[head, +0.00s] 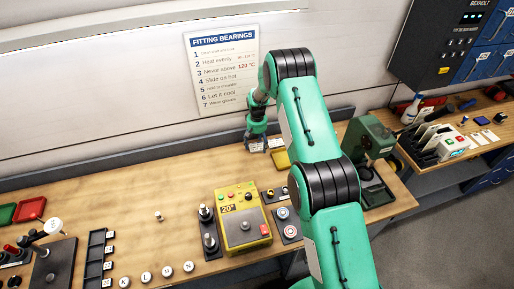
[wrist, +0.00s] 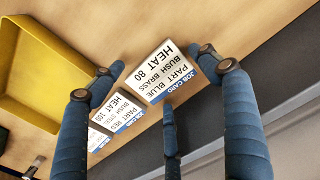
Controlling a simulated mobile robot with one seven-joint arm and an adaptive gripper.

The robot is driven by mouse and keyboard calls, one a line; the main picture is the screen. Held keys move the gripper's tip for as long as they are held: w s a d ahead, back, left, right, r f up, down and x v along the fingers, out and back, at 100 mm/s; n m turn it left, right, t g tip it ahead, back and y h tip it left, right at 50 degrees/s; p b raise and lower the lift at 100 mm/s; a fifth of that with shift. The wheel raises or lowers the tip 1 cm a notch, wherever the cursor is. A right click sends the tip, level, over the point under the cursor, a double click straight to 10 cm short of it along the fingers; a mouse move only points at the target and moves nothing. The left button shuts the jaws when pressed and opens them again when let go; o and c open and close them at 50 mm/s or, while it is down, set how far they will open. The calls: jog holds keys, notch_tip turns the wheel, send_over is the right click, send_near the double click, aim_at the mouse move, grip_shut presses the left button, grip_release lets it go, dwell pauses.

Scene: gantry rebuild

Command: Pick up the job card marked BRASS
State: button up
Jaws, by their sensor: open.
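The BRASS job card (wrist: 163,70), white with a blue header, reads PART BLUE, BUSH BRASS, HEAT 80. It shows upside down in the wrist view. A second job card (wrist: 118,117), with PART RED and HEAT 100 on it, is beside it at lower left, partly hidden by a finger. My gripper (wrist: 160,62) is open, with blue fingers on both sides of the BRASS card and another finger below it. I cannot tell whether any finger touches the card. In the head view my gripper (head: 257,138) is low at the back of the bench by the cards.
A yellow tray (wrist: 17,103) is left of the cards; it also shows in the head view (head: 281,160). The bench's raised back edge (head: 185,146) is close behind my gripper. A green machine (head: 368,140) stands to the right.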

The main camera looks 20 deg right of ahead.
jog(key=shift+f, duration=0.2)
dwell(0.5)
jog(key=c, duration=1.2)
